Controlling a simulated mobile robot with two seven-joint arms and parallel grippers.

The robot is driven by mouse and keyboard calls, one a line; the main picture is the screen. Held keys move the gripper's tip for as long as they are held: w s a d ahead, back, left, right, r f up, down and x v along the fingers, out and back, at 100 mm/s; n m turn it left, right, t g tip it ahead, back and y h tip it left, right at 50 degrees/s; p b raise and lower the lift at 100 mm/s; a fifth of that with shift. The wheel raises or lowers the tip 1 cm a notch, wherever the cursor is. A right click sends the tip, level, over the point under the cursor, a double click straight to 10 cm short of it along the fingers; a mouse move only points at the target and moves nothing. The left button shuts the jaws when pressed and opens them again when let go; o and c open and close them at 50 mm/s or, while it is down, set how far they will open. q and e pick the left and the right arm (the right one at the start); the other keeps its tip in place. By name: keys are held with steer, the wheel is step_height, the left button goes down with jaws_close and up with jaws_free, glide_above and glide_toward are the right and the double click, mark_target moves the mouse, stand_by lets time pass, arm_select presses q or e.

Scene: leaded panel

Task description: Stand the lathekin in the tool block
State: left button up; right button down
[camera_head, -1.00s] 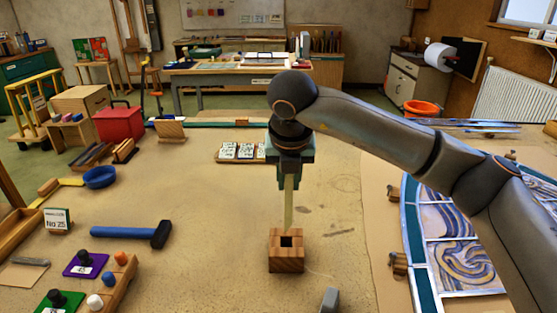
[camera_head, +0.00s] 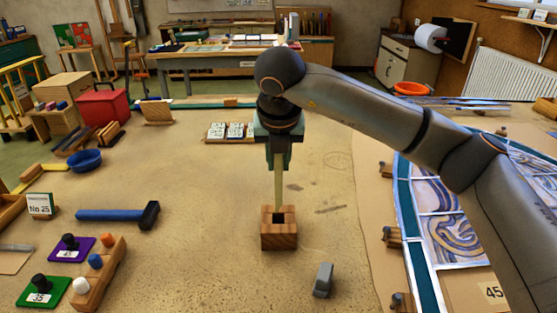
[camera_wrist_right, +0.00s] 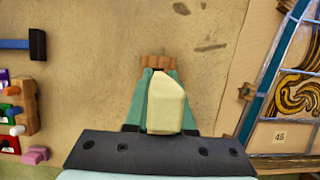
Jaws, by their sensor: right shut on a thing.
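The lathekin (camera_head: 279,188) is a pale, flat strip, held upright and pointing down. My right gripper (camera_head: 279,163) is shut on its upper part. The tool block (camera_head: 280,242) is a small striped wooden block with a dark square hole in its top. The lathekin's lower end is at the hole; I cannot tell how far it is inside, if at all. In the right wrist view the lathekin (camera_wrist_right: 168,105) fills the space between the green fingers and hides most of the tool block (camera_wrist_right: 158,61). My left gripper is not in view.
A grey block (camera_head: 323,280) lies just right of the tool block. A blue-handled hammer (camera_head: 112,215) lies to the left, near a wooden rack (camera_head: 101,275) with coloured pegs. The leaded panel (camera_head: 448,225) is at the right. Bare table surrounds the tool block.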

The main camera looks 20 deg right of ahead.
mark_target(278, 188)
step_height(278, 188, down, 4)
steer(key=b, duration=0.3)
steer(key=shift+f+b, duration=0.7)
steer(key=shift+f, duration=0.15)
steer(key=shift+f+b, duration=0.45)
steer(key=shift+f, duration=0.25)
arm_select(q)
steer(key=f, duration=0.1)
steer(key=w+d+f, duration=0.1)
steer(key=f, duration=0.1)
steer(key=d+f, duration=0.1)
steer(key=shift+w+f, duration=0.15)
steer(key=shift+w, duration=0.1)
arm_select(e)
steer(key=c, duration=0.7)
jaws_free()
steer(key=shift+c, duration=0.2)
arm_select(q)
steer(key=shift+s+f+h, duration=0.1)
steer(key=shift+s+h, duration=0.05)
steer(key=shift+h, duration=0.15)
arm_select(e)
steer(key=shift+o, duration=0.3)
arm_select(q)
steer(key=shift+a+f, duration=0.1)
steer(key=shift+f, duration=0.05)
